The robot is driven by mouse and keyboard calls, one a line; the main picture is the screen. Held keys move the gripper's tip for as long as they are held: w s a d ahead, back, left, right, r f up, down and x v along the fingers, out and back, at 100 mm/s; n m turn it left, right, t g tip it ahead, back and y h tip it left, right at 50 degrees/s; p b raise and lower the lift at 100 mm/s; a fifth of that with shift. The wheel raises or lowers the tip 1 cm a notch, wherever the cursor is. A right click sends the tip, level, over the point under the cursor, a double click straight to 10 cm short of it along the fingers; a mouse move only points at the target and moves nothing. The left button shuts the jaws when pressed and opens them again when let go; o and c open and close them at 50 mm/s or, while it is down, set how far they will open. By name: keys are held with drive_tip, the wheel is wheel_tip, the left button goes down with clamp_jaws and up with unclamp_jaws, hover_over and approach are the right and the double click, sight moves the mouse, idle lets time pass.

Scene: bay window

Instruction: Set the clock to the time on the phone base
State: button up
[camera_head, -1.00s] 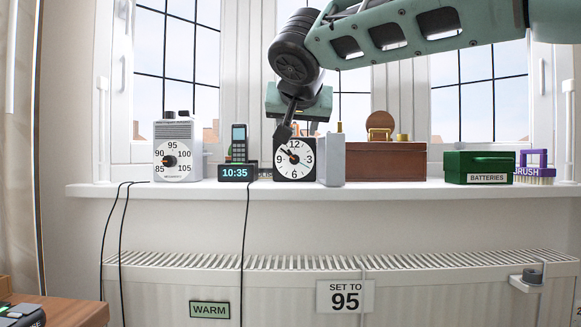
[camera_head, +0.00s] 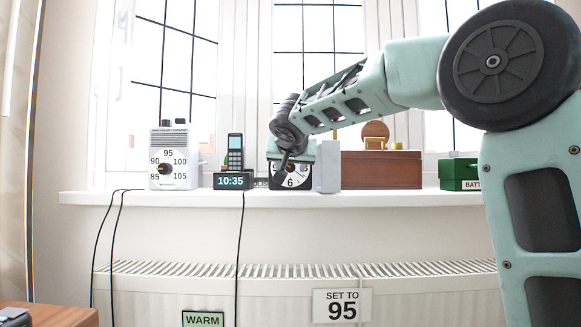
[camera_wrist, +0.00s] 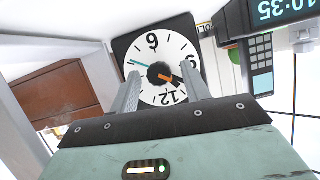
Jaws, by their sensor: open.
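The clock (camera_head: 291,183) is a black square with a white round face on the sill, partly hidden by my arm. In the wrist view the clock (camera_wrist: 152,41) appears upside down, with a dark round centre, a dark hand toward lower right, a thin teal hand toward left and some orange near the centre. My gripper (camera_wrist: 159,78) is open, its two grey fingers in front of the face on either side of the centre; contact cannot be told. My gripper (camera_head: 285,160) mostly hides the upper face in the head view. The phone base (camera_head: 233,181) reads 10:35, with a dark handset (camera_head: 235,151) above it.
A pale block (camera_head: 327,168) stands right beside the clock. Further right are a brown wooden box (camera_head: 385,170) and a green box (camera_head: 458,172). A white dial device (camera_head: 174,160) stands left of the phone. Cables hang off the sill (camera_head: 120,203). A radiator (camera_head: 265,290) is below.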

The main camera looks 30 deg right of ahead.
drive_tip(key=c, duration=1)
drive_tip(key=shift+n, duration=0.3)
drive_tip(key=n+h, duration=0.1)
drive_tip(key=n+g+h+b, duration=0.1)
drive_tip(key=shift+w+a+f+n+b, duration=0.15)
drive_tip(key=shift+a+n+b, duration=0.05)
drive_tip(key=shift+n+b, duration=0.1)
drive_tip(key=n+g+h+b, duration=0.1)
drive_tip(key=n, duration=0.2)
drive_tip(key=shift+w+a+f+h, duration=0.1)
drive_tip(key=shift+h, duration=0.3)
drive_tip(key=n+h+b, duration=0.1)
drive_tip(key=n+h, duration=0.1)
drive_tip(key=n, duration=0.2)
drive_tip(key=shift+a+f, duration=0.1)
drive_tip(key=shift+f, duration=0.05)
drive_tip(key=shift+f+n+h+b, duration=0.1)
drive_tip(key=shift+n+h+b, duration=0.35)
drive_tip(key=shift+n+h, duration=0.65)
drive_tip(key=shift+n+y, duration=0.3)
drive_tip(key=shift+n, duration=0.2)
